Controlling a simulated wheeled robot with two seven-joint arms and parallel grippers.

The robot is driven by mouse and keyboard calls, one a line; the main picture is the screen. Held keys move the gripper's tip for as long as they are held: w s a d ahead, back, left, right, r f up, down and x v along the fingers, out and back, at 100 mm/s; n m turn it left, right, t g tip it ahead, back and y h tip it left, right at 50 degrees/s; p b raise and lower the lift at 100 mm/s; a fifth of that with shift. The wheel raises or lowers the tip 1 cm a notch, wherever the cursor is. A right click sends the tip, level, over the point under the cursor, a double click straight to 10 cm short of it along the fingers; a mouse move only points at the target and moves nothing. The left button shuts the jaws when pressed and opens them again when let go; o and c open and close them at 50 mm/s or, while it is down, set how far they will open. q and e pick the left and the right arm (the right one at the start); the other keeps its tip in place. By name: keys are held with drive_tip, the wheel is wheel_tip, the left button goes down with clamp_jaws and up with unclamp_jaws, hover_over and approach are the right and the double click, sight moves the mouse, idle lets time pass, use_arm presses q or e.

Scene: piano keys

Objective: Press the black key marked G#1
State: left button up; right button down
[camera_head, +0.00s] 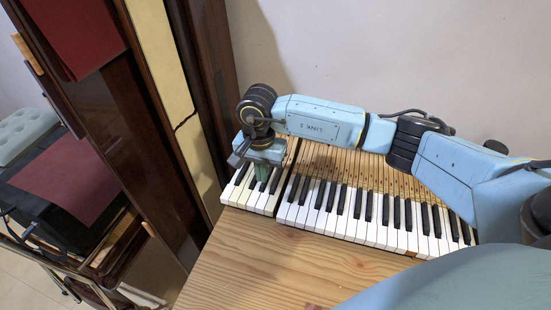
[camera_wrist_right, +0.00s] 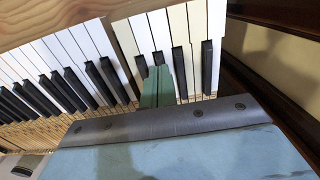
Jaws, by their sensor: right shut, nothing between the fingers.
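The piano keyboard (camera_head: 375,215) lies on a wooden top, with a short block of keys (camera_head: 240,198) set apart by a gap at its left end. No key markings are legible, so I cannot tell which key is G#1. My right gripper (camera_head: 257,168) is over the short block, pointing down. In the right wrist view its green fingers (camera_wrist_right: 156,80) are shut and empty. They reach over the short block's black keys and partly hide two of them, including one black key (camera_wrist_right: 158,58). Contact with a key cannot be told. My left gripper is not in view.
A dark wooden upright panel (camera_head: 115,130) stands close to the left of the short block. The bare wooden top (camera_head: 270,265) is clear in front of the keys. A pale wall (camera_head: 340,45) rises behind. A dark red sheet (camera_head: 68,178) lies at the far left.

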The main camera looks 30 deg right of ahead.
drive_tip(key=shift+f, duration=0.1)
idle(0.4)
drive_tip(key=shift+f+b, duration=1.15)
drive_tip(key=shift+r, duration=0.15)
wheel_tip(320, 180, up, 9)
drive_tip(key=p, duration=0.4)
drive_tip(key=shift+p, duration=0.35)
